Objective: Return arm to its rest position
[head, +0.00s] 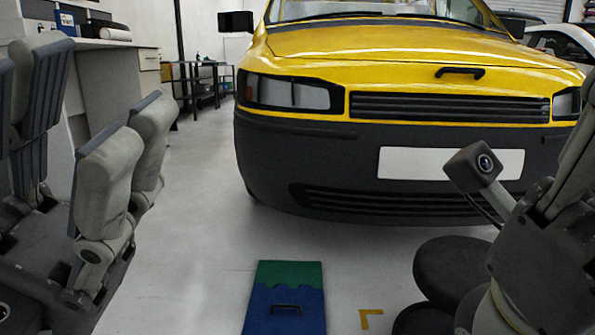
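My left gripper (85,125) is large at the left edge of the head view. Its grey padded fingers stand apart with a clear gap between them, and nothing is held there. My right arm (545,235) comes in at the right edge, with a small dark camera block (473,168) on a stalk in front of the car's bumper. The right fingers cannot be made out clearly. The yellow car (400,45) faces me, with a black handle (460,72) on its hood. Both arms appear apart from the car.
A blue and green board (285,275) with a dark handle lies on the floor, beside a yellow corner mark (371,319). A white counter (118,75) and dark shelving (200,85) stand at the back left.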

